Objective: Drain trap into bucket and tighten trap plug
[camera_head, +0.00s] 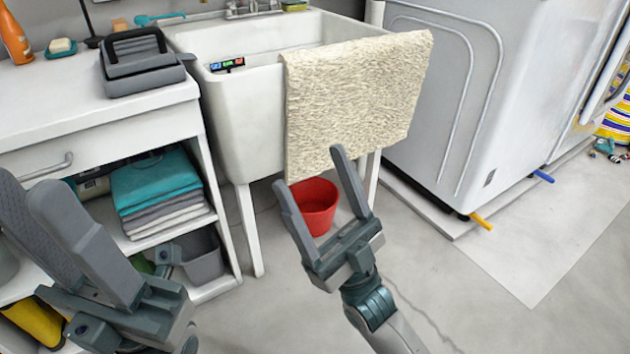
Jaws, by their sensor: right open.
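A red bucket (322,222) stands on the floor under the white utility sink (245,115). The sink's front and the beige towel (350,95) hanging over it hide the space above the bucket. The trap and its plug are not visible. My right gripper (309,169) is open and empty, with its fingers spread in front of the bucket and the towel's lower edge. It covers part of the bucket in the picture. My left gripper (28,186) is at the lower left, in front of the shelving; its fingers overlap in this view, so their opening is unclear.
A white shelf unit (95,130) at left holds folded towels (155,185) and a grey bin (200,258). A grey case (140,65) lies on top. A white appliance (480,90) stands at right on a low base. The front floor at right is clear.

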